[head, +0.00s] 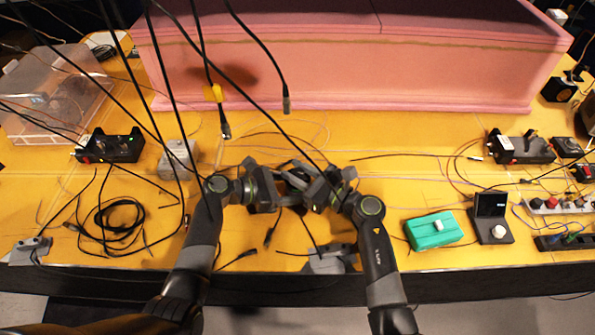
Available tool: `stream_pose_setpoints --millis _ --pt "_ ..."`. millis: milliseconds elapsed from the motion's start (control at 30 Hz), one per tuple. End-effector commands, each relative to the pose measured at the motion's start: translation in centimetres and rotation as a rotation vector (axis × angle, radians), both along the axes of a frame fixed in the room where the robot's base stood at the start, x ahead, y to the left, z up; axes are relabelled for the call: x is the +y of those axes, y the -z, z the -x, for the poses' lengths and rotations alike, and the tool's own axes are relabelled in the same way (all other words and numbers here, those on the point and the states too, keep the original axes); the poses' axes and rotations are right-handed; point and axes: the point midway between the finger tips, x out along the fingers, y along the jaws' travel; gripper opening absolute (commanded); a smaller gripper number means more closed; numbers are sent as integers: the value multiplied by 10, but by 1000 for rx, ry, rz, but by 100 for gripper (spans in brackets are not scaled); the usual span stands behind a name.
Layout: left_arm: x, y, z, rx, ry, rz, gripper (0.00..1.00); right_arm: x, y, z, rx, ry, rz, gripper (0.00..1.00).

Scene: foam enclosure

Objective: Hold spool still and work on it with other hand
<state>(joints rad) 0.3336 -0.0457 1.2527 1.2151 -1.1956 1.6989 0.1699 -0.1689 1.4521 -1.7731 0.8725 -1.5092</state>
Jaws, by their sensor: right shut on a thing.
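My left gripper (280,193) and my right gripper (305,186) meet face to face above the middle of the yellow table. My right gripper is shut on a small dark thing, mostly hidden between the two grippers. I cannot make out whether this is the spool, and no spool shows clearly elsewhere. The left fingers are right beside the right ones; whether they are open or shut is too small and covered to tell.
A pink foam block (340,70) spans the back. Black cables hang from above, close to my arms. A coiled cable (115,222) lies left; a clear box (50,95) stands back left. A green box (433,231) and a dark device (491,218) stand right.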

Motion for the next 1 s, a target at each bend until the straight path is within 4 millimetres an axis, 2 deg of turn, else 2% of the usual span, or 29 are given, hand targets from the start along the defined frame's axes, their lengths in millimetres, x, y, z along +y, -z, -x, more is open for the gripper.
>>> stream_pose_setpoints --millis 33,167,533,667,1000 --pt "0 1 0 0 0 -1 45 0 1 0 2 0 1 34" --pt "0 1 0 0 0 -1 45 0 1 0 1 0 2 50" --pt "0 0 0 0 -1 -1 45 -6 1 3 0 0 2 50" --pt "0 0 0 0 -1 -1 45 -21 1 15 0 0 5 50" --pt "0 0 0 0 0 -1 45 -78 1 57 1 0 6 50"
